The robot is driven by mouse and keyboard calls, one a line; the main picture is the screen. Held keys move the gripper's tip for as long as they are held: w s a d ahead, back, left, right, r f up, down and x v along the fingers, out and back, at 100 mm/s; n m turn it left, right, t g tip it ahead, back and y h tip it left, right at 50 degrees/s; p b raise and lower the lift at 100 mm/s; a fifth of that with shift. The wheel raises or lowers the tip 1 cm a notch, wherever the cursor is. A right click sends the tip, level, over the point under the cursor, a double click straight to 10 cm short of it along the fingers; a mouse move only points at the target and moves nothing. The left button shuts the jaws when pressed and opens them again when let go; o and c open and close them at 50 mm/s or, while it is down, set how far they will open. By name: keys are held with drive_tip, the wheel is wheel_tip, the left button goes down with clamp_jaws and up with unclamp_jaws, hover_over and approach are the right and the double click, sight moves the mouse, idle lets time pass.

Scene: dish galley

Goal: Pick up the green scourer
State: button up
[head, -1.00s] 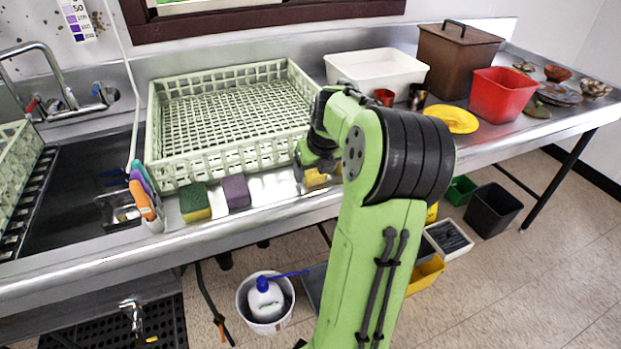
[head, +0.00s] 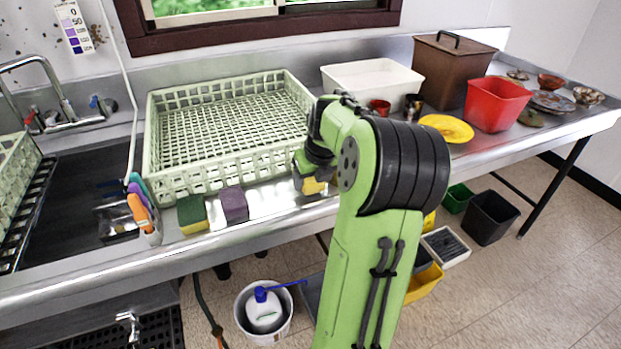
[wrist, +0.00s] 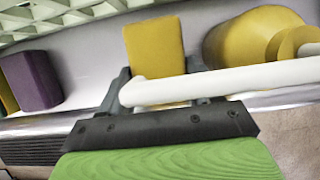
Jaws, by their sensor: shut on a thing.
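A block with a green top and a yellow lower part (head: 193,214), the only scourer I see with green on it, sits on the steel counter left of a purple block (head: 234,204). My gripper (head: 310,172) is right of both, at the front of the rack. In the wrist view its fingers (wrist: 157,88) are shut on a plain yellow block (wrist: 155,48); no green shows on it. That yellow block also shows below the gripper in the head view (head: 313,186). The purple block is at left in the wrist view (wrist: 32,80).
A pale green dish rack (head: 225,178) stands behind the blocks. A holder with coloured handles (head: 143,208) is at left by the sink. In the wrist view a yellow cylinder (wrist: 235,40) and a white rod (wrist: 240,83) are close to the fingers.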

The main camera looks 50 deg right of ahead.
wheel_tip(320, 180, up, 6)
drive_tip(key=shift+f+p, duration=0.15)
drive_tip(key=shift+p, duration=1.05)
drive_tip(key=s+a+p, duration=0.1)
drive_tip(key=s+a, duration=0.4)
drive_tip(key=s, duration=0.3)
drive_tip(key=s+a+p, duration=0.2)
drive_tip(key=s+a, duration=0.3)
drive_tip(key=s, duration=0.3)
drive_tip(key=shift+s, duration=0.4)
